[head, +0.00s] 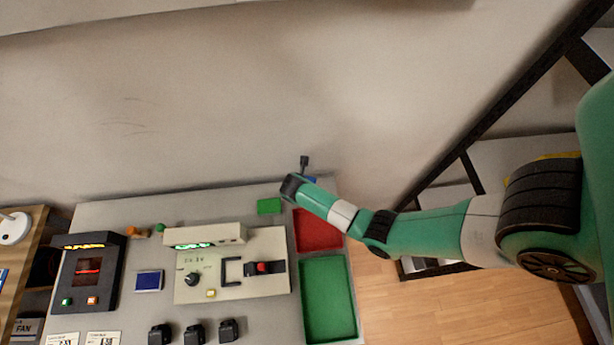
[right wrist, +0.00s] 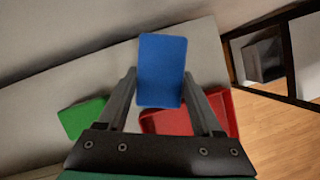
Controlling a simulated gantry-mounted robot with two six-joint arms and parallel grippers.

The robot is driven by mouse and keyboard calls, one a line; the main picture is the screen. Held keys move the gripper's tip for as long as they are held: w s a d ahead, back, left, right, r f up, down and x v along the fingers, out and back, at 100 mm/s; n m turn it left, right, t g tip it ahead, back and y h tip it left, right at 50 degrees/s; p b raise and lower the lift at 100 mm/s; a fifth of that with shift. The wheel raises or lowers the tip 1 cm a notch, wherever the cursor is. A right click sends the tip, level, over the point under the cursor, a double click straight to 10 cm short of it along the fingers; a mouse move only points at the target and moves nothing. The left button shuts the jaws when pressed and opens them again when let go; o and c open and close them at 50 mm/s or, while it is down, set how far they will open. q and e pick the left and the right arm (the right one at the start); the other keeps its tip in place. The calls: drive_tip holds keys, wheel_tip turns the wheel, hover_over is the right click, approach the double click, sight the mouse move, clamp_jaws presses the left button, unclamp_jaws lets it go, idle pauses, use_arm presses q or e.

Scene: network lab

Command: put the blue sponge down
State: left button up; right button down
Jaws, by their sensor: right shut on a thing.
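The blue sponge (right wrist: 162,68) is between the fingers of my right gripper (right wrist: 159,78), which is shut on it. In the right wrist view it stands out beyond the fingertips, above the grey table. In the head view only a small blue piece of the sponge (head: 312,180) shows behind my right arm's end, near the table's back right corner. The red tray (head: 318,238) is just in front of it, partly covered by my arm. It also shows below the sponge in the right wrist view (right wrist: 168,122). My left gripper is in neither view.
A green block (head: 269,206) lies left of the red tray. A green tray (head: 329,298) sits in front of the red one. A beige device (head: 240,275), a dark device (head: 86,272) and a blue rectangle with a pale border (head: 149,281) occupy the table further left.

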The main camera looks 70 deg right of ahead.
drive_tip(key=f, duration=0.1)
drive_tip(key=f+b, duration=0.2)
drive_tip(key=f, duration=0.1)
drive_tip(key=shift+s+d, duration=0.25)
drive_tip(key=shift+d, duration=0.1)
drive_tip(key=shift+c, duration=0.2)
unclamp_jaws()
drive_tip(key=shift+f, duration=0.1)
